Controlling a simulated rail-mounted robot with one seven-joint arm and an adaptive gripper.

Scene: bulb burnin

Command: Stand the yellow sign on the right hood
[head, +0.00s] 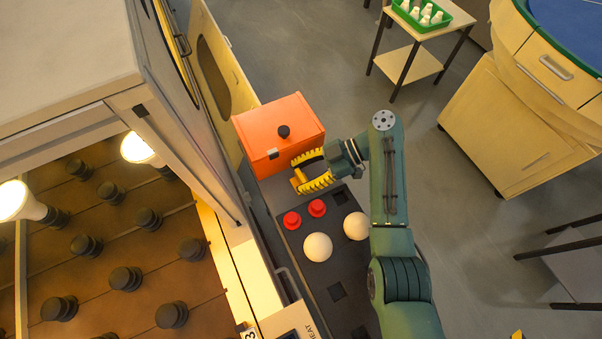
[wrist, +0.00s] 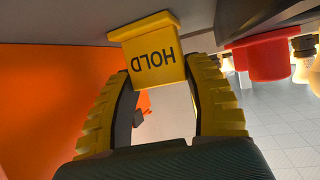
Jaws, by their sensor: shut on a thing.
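The yellow sign (wrist: 157,66) reads HOLD, upside down in the wrist view, and sits between my fingertips. Its wider base is at the top of that picture, close to a grey surface; I cannot tell whether they touch. In the head view the sign (head: 297,182) shows as a small yellow piece at the fingers. My gripper (head: 313,174) is shut on it, with yellow ribbed fingers (wrist: 160,88) on both sides. It is just in front of the orange box (head: 270,124), which has a black knob on its lid. I cannot tell which thing is the right hood.
Two red caps (head: 304,215) and two white globe bulbs (head: 318,247) are on the dark rack (head: 322,283) near my gripper. At left is an open cabinet with black sockets (head: 126,279) and two lit bulbs (head: 136,147). A side table (head: 408,64) holds a green tray (head: 432,22).

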